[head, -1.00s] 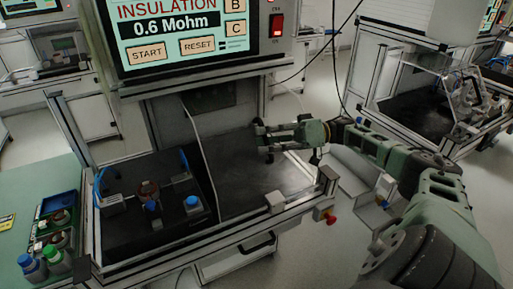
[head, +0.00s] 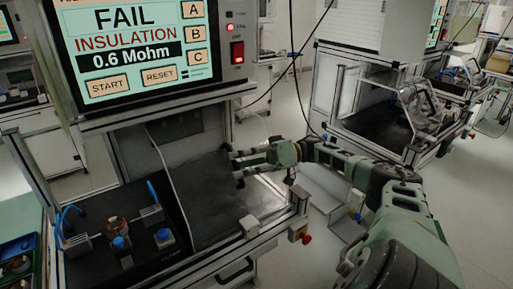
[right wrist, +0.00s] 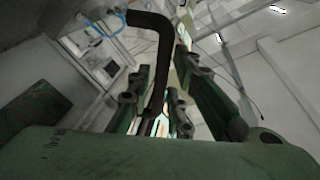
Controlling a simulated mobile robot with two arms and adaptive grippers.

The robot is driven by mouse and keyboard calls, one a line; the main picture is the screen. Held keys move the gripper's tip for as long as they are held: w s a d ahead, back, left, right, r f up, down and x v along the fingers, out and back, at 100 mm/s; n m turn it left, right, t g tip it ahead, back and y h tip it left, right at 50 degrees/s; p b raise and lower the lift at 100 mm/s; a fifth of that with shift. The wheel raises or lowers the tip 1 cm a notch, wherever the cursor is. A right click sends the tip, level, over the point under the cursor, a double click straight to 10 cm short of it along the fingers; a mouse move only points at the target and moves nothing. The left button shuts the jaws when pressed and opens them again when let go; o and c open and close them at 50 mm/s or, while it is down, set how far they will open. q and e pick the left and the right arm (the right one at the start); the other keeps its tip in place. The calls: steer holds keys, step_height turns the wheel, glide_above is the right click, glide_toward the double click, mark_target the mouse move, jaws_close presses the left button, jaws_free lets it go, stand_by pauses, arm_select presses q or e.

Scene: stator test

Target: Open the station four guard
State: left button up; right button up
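The near test station (head: 185,265) has a metal frame and a dark bed. A thin pale upright edge (head: 166,175) divides the bed; it looks like the side of a panel, but I cannot tell whether it is the guard. No label marks station four. My right gripper (head: 236,168) is over the right half of the bed, fingers pointing left and apart. In the right wrist view, the fingers (right wrist: 168,100) are spread, with a black bent bar (right wrist: 163,65) running down between them; I cannot tell if they touch it. My left gripper is out of view.
A screen (head: 135,45) above the bed reads FAIL, INSULATION, 0.6 Mohm. A fixture with blue clamps (head: 118,241) fills the bed's left half. A red stop button (head: 305,238) is at the front right corner. Another station with a clear tilted cover (head: 425,100) stands at right.

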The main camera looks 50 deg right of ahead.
steer(key=v, duration=1)
steer(key=shift+f, duration=0.1)
steer(key=shift+s+d, duration=0.15)
steer(key=shift+d, duration=0.1)
steer(key=shift+s+d, duration=0.1)
